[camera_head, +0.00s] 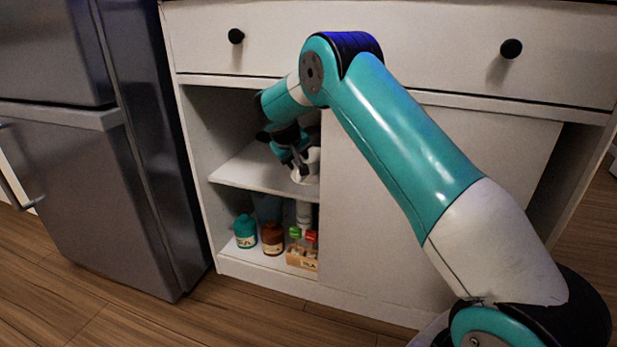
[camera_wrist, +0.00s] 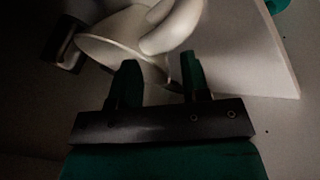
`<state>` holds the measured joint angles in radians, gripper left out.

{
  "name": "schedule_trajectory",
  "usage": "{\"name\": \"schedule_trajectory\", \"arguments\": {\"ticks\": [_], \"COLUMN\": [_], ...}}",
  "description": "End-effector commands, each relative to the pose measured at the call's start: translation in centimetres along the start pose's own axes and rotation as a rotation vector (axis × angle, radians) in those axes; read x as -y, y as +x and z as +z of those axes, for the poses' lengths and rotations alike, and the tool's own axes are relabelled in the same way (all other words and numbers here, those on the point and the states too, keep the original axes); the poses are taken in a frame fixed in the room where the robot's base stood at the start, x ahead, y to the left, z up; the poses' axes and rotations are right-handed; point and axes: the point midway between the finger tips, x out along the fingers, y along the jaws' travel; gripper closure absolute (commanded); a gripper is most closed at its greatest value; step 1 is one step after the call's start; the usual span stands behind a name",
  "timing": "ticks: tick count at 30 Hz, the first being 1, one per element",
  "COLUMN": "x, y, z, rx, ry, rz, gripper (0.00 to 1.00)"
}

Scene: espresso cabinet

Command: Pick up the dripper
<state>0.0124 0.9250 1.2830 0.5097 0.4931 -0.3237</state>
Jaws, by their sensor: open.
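A white dripper (camera_head: 308,168) stands on the middle shelf of the cabinet, near the shelf's right end. In the wrist view the dripper (camera_wrist: 112,48) fills the upper left, with a pale round base or rim and a curved white part above it. My gripper (camera_head: 296,164) reaches into the upper compartment beside the dripper. In the wrist view the fingers of my gripper (camera_wrist: 158,75) are apart, with the dripper's pale edge just beyond and partly between them. Whether they touch it cannot be told. My arm and gripper hide part of the dripper in the head view.
The shelf (camera_head: 245,176) has bare room at left. Below it stand a teal jar (camera_head: 245,232), a brown jar (camera_head: 272,238) and a small wooden box (camera_head: 301,258). A closed panel (camera_head: 380,220) borders the opening at right; a fridge (camera_head: 90,190) stands left.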

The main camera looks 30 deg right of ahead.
Motion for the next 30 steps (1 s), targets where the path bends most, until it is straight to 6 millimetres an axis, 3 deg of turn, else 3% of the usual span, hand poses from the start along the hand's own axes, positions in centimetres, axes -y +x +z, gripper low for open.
{"name": "schedule_trajectory", "arguments": {"ticks": [3, 11, 17, 30], "x": [0.13, 0.01, 0.02, -0.02], "y": [1.45, 1.53, 1.52, 1.33], "z": [0.04, -0.03, -0.02, -0.11], "rx": [-0.001, -0.001, -0.001, -0.002], "ry": [0.001, 0.001, 0.001, 0.0], "rz": [0.0, -0.001, 0.0, -0.001], "gripper": [0.57, 0.57, 1.0, 1.0]}}
